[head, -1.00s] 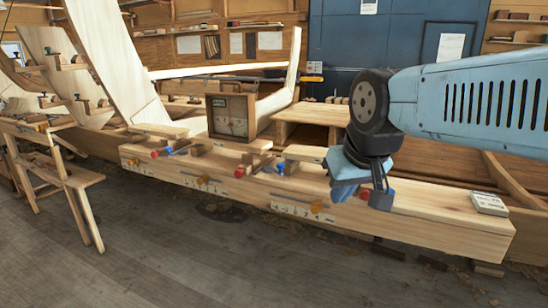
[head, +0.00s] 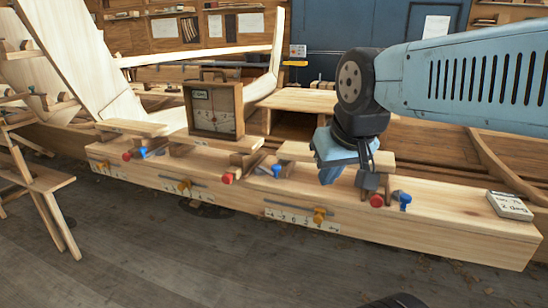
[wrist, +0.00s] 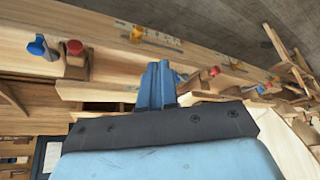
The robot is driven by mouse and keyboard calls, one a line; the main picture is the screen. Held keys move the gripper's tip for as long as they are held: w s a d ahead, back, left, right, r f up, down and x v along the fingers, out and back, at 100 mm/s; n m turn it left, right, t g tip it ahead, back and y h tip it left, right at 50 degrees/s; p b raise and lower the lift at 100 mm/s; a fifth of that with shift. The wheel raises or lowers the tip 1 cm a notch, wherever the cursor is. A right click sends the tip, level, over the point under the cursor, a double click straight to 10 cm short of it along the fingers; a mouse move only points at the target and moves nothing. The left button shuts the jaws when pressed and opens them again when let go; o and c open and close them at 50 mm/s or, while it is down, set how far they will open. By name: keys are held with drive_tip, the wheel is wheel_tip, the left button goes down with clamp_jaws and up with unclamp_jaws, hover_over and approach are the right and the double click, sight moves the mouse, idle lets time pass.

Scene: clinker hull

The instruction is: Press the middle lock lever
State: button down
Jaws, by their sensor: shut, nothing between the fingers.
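Three lever stations sit along a timber beam (head: 450,229). The middle one has a wooden plank (head: 240,145), a red knob (head: 227,178) and a blue knob (head: 277,171); I cannot tell which part is the lock lever. My gripper (head: 327,178) is shut and empty, pointing down, right of the middle blue knob and left of the right station's red knob (head: 377,201). It covers part of the right plank (head: 295,152). In the wrist view my shut blue fingers (wrist: 156,85) are at centre, with the middle red knob (wrist: 214,71) to their right. Contact cannot be told.
The right blue knob (head: 405,200) is close to my gripper. A framed gauge box (head: 214,108) stands behind the middle station. Yellow sliders (head: 320,215) and scales line the beam's front. A wooden trestle (head: 40,195) stands left.

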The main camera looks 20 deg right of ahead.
drive_tip(key=w+a+m+g+h, duration=0.1)
drive_tip(key=w+m+g+h, duration=0.1)
drive_tip(key=w+m, duration=0.5)
drive_tip(key=w+a+m+g+h, duration=0.1)
drive_tip(key=w+m, duration=0.7)
drive_tip(key=w, duration=1.2)
drive_tip(key=shift+w+a+f+g+h, duration=0.2)
drive_tip(key=shift+a+f+g+h, duration=0.2)
drive_tip(key=shift+a+g, duration=0.35)
drive_tip(key=shift+f, duration=0.1)
drive_tip(key=x, duration=0.9)
drive_tip(key=shift+d+f, duration=0.25)
drive_tip(key=shift+f, duration=0.1)
